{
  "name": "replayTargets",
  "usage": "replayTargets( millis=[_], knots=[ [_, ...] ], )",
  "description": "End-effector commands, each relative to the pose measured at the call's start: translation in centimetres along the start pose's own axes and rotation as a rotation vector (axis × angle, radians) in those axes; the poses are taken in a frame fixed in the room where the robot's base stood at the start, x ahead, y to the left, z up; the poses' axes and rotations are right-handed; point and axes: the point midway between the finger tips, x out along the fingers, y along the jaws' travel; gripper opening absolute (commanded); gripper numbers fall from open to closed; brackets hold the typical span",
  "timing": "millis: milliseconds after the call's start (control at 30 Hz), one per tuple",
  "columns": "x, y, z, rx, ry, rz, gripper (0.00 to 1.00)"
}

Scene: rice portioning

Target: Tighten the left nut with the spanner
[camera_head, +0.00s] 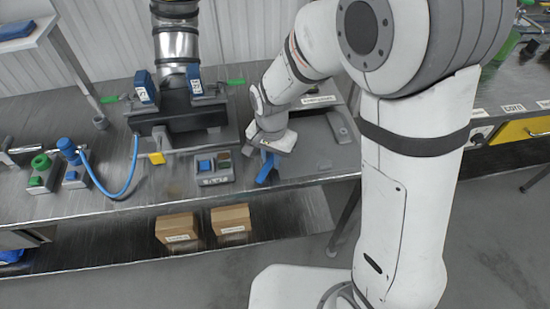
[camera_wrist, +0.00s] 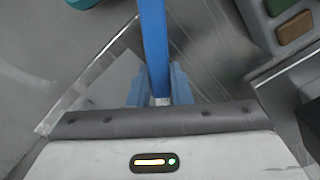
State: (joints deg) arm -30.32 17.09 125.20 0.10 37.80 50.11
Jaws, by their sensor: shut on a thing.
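My gripper (camera_wrist: 160,92) is shut on a long blue bar (camera_wrist: 153,35), which looks like the spanner. The bar runs from between the blue fingers to the top edge of the wrist view, so its far end is out of sight. In the head view my gripper (camera_head: 266,165) is low over the bench's front part, right of the grey button box. Blue fingers and bar are hard to tell apart there. A dark fixture (camera_head: 178,117) under a metal pipe carries a blue block (camera_head: 146,86) at left and another (camera_head: 194,79) at right. I cannot make out the left nut.
The grey button box (camera_head: 214,168) stands left of my gripper. A blue hose (camera_head: 133,175) curves across the bench's left part. Two cardboard boxes (camera_head: 177,228) (camera_head: 231,219) sit on the lower shelf. The bench's front edge runs close below my gripper.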

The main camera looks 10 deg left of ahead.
Motion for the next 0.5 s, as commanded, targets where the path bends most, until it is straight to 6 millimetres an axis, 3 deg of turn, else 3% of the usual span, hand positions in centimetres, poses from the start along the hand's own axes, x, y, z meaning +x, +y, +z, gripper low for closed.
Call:
replayTargets(
  millis=[500],
  knots=[
    [-0.10,-1.15,-0.16,0.095,0.003,-0.005,0.00]
  ],
)
